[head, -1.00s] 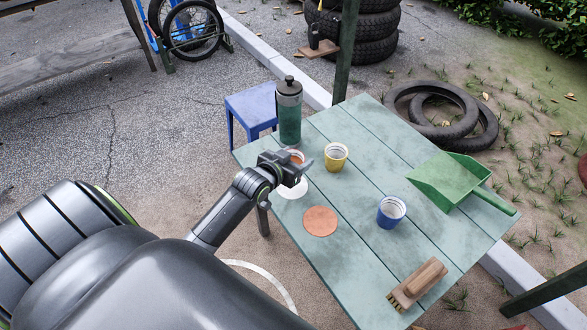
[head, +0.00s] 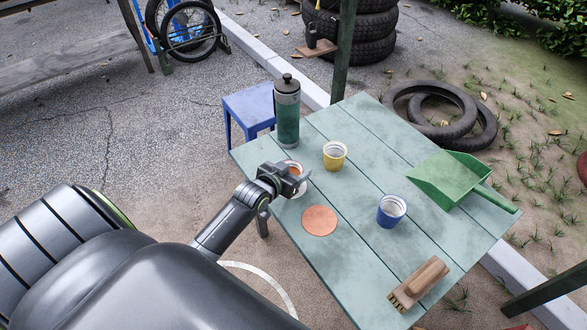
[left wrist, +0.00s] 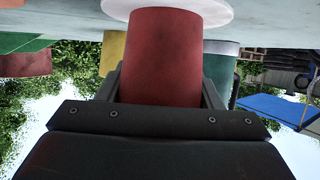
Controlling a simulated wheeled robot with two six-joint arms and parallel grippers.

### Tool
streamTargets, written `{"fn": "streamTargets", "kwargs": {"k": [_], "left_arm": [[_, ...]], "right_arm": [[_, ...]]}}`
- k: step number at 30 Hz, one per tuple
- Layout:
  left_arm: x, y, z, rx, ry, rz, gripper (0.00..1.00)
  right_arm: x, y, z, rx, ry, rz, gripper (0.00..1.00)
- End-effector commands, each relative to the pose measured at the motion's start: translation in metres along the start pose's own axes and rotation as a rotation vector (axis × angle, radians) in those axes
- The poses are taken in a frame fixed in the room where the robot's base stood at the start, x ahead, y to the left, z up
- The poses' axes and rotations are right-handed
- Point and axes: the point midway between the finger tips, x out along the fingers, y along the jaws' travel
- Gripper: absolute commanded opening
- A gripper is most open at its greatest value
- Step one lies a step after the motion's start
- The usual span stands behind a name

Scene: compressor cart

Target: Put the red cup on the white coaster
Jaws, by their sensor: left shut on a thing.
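The red cup (left wrist: 162,55) sits between the fingers of my left gripper (head: 291,178), which is shut on it. In the head view the cup (head: 293,167) is mostly hidden behind the gripper, with only its rim and orange-looking inside showing. The white coaster (left wrist: 214,13) is at the cup's base in the left wrist view, which looks upside down. The cup's base overlaps the coaster; I cannot tell whether they touch. In the head view a part of the coaster (head: 299,191) shows just below the gripper. My right gripper is not in view.
On the green table (head: 345,255) are a yellow cup (head: 334,156), a blue cup (head: 391,211), an orange disc (head: 319,220), a green dustpan (head: 449,178) and a brush (head: 419,283). A dark green flask (head: 287,112) stands just behind the red cup.

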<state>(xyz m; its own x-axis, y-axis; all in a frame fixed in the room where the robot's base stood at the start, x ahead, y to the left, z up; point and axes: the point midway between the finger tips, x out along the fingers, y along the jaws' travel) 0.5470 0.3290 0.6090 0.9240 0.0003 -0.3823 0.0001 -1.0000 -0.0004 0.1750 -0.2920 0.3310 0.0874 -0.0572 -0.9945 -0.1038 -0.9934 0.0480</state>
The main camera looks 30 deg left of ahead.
Motion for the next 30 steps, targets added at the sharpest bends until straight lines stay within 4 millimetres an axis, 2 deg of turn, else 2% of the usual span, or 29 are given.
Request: {"fn": "streamTargets", "kwargs": {"k": [2,3,7,19,23,30], "left_arm": [[0.001,0.0,0.002,0.0,0.001,0.0,0.33],[0.001,0.0,0.002,0.0,0.0,0.0,0.64],[0.001,0.0,0.002,0.0,0.0,0.0,0.81],[-0.001,0.0,-0.002,0.0,0.0,0.0,0.81],[-0.019,0.0,-0.001,0.0,-0.003,-0.001,0.81],[-0.071,-0.001,-0.002,0.002,-0.002,-0.001,0.81]], "right_arm": [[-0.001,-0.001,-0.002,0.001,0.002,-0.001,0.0],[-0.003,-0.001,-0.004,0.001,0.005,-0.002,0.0],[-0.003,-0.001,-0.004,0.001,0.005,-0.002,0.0],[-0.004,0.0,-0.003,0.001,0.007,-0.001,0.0],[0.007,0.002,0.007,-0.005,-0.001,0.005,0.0],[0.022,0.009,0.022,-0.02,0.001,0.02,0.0]]}}
